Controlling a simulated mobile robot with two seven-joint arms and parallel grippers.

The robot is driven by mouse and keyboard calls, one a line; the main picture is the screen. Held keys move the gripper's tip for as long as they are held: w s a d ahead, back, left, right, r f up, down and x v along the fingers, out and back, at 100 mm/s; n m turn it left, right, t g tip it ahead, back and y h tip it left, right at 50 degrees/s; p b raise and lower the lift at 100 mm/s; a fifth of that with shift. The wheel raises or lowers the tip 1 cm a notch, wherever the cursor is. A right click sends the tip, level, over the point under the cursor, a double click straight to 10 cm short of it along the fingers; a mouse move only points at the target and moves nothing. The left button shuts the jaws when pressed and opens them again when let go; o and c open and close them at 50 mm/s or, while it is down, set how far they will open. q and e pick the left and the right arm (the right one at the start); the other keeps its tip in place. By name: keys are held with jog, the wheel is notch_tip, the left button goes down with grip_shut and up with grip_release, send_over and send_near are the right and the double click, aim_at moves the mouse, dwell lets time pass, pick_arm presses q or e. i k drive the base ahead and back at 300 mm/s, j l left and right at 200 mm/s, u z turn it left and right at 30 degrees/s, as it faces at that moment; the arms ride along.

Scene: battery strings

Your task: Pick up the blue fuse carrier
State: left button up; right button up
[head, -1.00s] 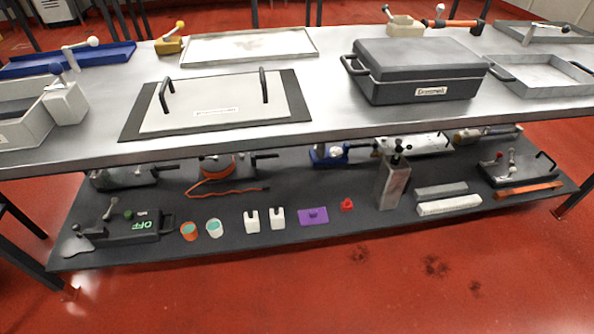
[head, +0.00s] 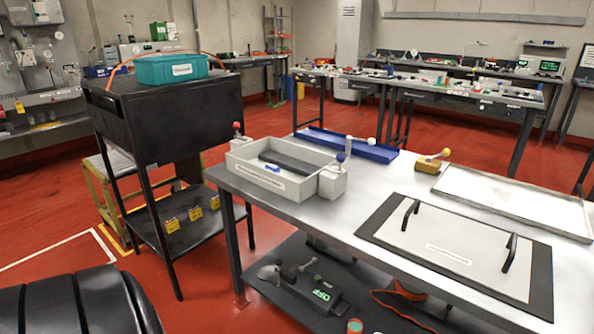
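A small blue piece (head: 272,168) lies inside an open grey box (head: 262,187) at the left end of the steel table; it may be the blue fuse carrier, but it is too small to tell. A dark bar (head: 297,164) lies in the same box behind it. Neither of my grippers is in view.
The steel table (head: 345,215) also bears a blue tray (head: 350,146), a white panel with two black handles (head: 445,247) and a shallow metal tray (head: 512,196). A black cabinet (head: 150,120) with a teal case (head: 172,69) stands left. Red floor is open between cabinet and far benches.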

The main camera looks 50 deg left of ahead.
aim_at(272, 167)
jog(key=u, duration=1.25)
